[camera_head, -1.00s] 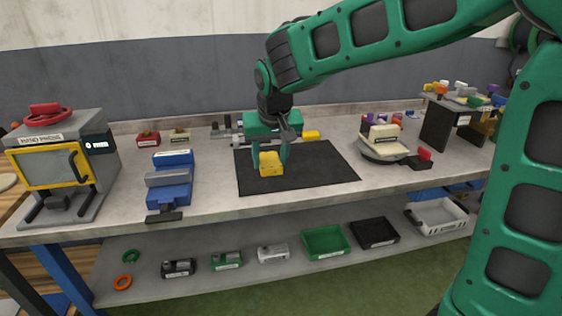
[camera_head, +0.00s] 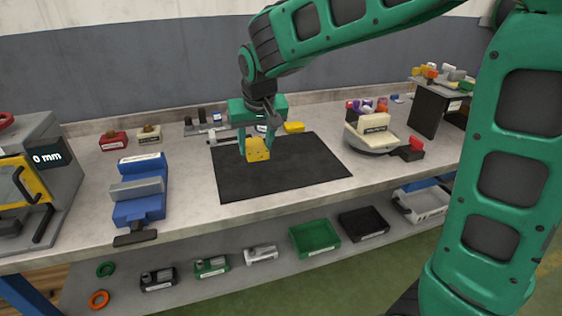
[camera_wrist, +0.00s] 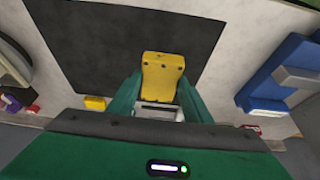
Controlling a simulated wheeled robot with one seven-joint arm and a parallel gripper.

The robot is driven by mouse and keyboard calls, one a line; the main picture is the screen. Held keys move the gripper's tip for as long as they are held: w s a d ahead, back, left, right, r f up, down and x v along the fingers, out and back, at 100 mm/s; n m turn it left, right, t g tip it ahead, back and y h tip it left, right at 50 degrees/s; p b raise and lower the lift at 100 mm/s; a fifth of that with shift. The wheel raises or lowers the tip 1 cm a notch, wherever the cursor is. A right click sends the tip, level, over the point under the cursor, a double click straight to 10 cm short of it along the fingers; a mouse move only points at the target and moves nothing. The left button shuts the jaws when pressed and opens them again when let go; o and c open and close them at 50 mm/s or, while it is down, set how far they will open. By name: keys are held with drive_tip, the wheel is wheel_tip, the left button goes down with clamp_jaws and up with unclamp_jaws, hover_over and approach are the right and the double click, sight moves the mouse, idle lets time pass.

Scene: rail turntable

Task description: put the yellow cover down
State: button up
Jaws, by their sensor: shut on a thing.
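The yellow cover (camera_head: 257,150) is held between the two fingers of my gripper (camera_head: 256,143), which is shut on it. In the head view it is over the left half of the black mat (camera_head: 310,178); I cannot tell the exact height of the gap under it. In the wrist view the yellow cover (camera_wrist: 162,78) shows small dark holes and sits between the green fingers of my gripper (camera_wrist: 160,95), over the mat's edge as seen there.
A second yellow block (camera_head: 294,127) lies at the mat's back edge. A round turntable (camera_head: 370,142) with a cream block stands to the right. The mat's right half is clear.

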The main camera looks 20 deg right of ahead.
hover_over(281, 170)
drive_tip(key=s, duration=0.1)
drive_tip(key=f, duration=0.5)
drive_tip(key=shift+s+f, duration=0.2)
drive_tip(key=shift+f, duration=2.15)
drive_tip(key=shift+f, duration=0.1)
drive_tip(key=o, duration=1.3)
drive_tip(key=v, duration=1.2)
